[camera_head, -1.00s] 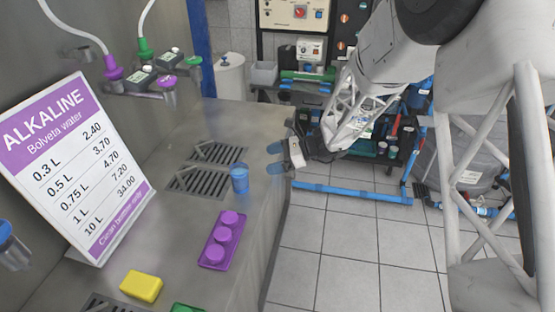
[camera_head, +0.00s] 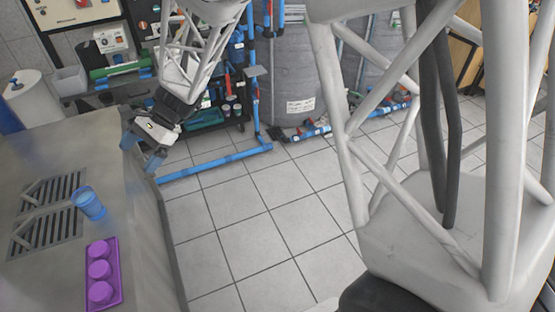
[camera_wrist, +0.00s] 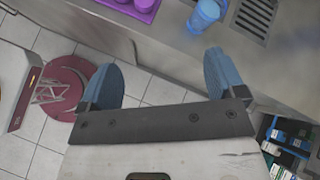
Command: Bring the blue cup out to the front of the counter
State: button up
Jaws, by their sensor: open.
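The blue cup (camera_head: 89,203) stands on the steel counter (camera_head: 95,150), at the right edge of a drain grate and near the counter's front edge. In the wrist view the blue cup (camera_wrist: 205,14) shows at the top, ahead of the fingers and cut off by the picture's edge. My gripper (camera_head: 141,150) is at the counter's edge, beyond the cup and to its right in the head view. Its two blue fingers are spread wide with nothing between them. In the wrist view my gripper (camera_wrist: 165,82) is empty and apart from the cup.
A purple tray with several round lids (camera_head: 103,275) lies on the counter close to the cup. Drain grates (camera_head: 45,210) are set into the counter left of the cup. Tiled floor (camera_head: 240,220) is open right of the counter. Blue pipes (camera_head: 215,163) run along the floor behind.

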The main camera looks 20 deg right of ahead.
jog(key=s+d+r+n+t+h, duration=0.2)
jog(key=s+d+r+n+h, duration=0.1)
jog(key=s+d, duration=0.5)
jog(key=s+d+r+n+t+h, duration=0.1)
jog(key=s+d+r+n+h, duration=0.2)
jog(key=s+d, duration=0.6)
jog(key=s+d+r+n+t+h, duration=0.2)
jog(key=s+d+r+n+h, duration=0.2)
jog(key=s+d, duration=0.5)
jog(key=shift+t, duration=0.3)
jog(key=shift+s+d+r, duration=0.1)
